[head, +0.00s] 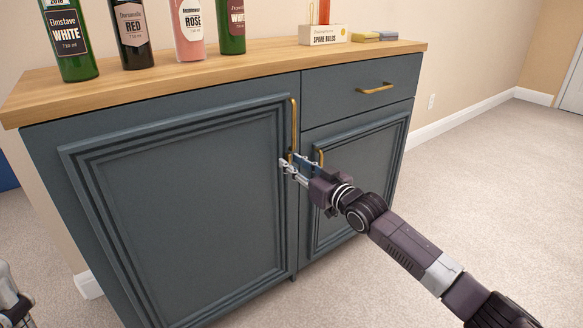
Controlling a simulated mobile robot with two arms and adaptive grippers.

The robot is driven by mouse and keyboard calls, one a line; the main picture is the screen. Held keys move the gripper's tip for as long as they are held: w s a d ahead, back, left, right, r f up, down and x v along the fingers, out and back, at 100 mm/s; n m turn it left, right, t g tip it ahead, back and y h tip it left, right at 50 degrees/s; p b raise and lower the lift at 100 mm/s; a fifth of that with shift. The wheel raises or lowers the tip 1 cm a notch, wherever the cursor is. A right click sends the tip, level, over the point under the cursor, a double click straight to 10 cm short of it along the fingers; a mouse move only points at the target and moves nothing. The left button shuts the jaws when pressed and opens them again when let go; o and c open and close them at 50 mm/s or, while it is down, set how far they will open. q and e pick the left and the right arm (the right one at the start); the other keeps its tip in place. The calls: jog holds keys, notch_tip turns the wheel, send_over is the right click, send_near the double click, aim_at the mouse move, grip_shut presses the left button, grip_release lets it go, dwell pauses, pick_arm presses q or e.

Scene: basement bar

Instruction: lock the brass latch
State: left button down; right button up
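A long upright brass handle (293,125) is on the left door (180,200) of the blue-grey cabinet, near its right edge. A smaller brass handle (320,157) is on the right door (352,185). I cannot make out a separate brass latch; my gripper covers the seam between the doors. Both doors look closed. My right gripper (285,166) is at the lower end of the long handle. Its silver fingertips overlap the handle there, and I cannot tell whether they grip anything. A grey metal part at the lower left edge looks like my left gripper (12,298), mostly cut off.
Several bottles (135,32) stand on the wooden top (190,82). A small white box (323,35) and sponge-like blocks (374,36) are at its right. A drawer (350,85) is above the right door. Carpet (490,190) at the right is clear.

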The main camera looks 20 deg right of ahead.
jog(key=shift+w+a, duration=0.2)
jog(key=shift+w, duration=0.3)
grip_shut()
